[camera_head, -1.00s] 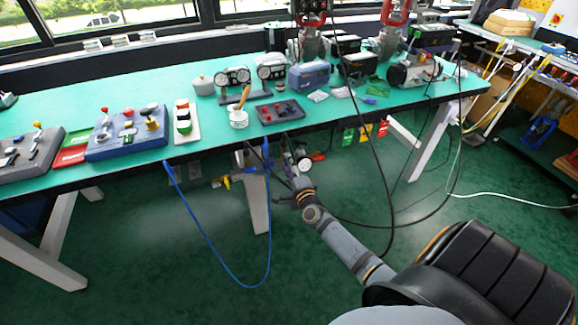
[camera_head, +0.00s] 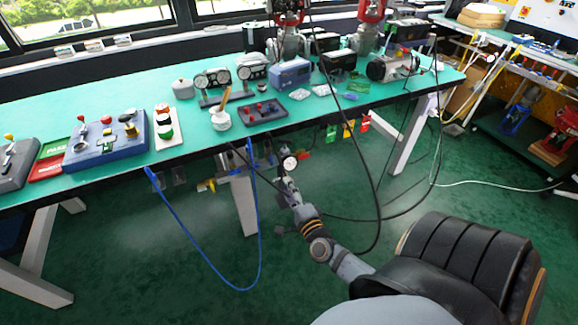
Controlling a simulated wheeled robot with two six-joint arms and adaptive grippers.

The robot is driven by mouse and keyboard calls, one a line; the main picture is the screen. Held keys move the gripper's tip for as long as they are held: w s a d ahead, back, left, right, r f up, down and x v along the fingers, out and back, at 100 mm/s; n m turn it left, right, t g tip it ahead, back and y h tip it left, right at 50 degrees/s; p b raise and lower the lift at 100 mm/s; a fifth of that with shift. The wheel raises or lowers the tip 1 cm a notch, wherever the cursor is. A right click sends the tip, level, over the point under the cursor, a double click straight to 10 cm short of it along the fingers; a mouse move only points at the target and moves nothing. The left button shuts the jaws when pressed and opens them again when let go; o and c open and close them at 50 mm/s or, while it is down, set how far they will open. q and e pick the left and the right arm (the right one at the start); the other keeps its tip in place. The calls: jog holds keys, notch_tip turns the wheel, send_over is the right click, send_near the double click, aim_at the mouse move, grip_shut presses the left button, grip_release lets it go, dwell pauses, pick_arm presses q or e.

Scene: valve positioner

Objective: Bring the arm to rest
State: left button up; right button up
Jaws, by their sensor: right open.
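My right arm comes in from the lower right, over the green floor. My right gripper (camera_head: 290,192) is below the front edge of the workbench (camera_head: 110,172). It is open, small in the picture, and I see nothing held in it. A round gauge (camera_head: 289,162) hangs under the bench edge just above the gripper, close to it in the picture; I cannot tell whether they touch. Fittings with a yellow part (camera_head: 207,185) are mounted under the bench to the left of the gauge. My left gripper is not in view.
A blue hose (camera_head: 205,272) hangs in a loop left of my arm. Black cables (camera_head: 376,185) run down in front of the bench on the right. A black padded seat (camera_head: 465,262) is at the lower right. Control boxes, gauges and valves crowd the bench top.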

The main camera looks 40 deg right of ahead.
jog(key=shift+f, duration=0.1)
dwell(0.3)
jog(key=s+a+f+n+g+y, duration=0.1)
jog(key=s+f+n+g, duration=0.4)
jog(key=f, duration=0.7)
jog(key=s+a+f+n+g+y, duration=0.15)
jog(key=s+f+n, duration=0.45)
jog(key=f, duration=0.6)
jog(key=s+a+f+n+g+y, duration=0.1)
jog(key=s+f+n+g, duration=0.3)
jog(key=s+f, duration=0.6)
jog(key=s+a+f+n+g, duration=0.3)
jog(key=s+f+n+g, duration=0.3)
jog(key=s+f, duration=0.6)
jog(key=s+r+p, duration=0.3)
jog(key=r+p, duration=1.1)
jog(key=r, duration=0.1)
jog(key=shift+s+d, duration=0.25)
jog(key=shift+s, duration=0.1)
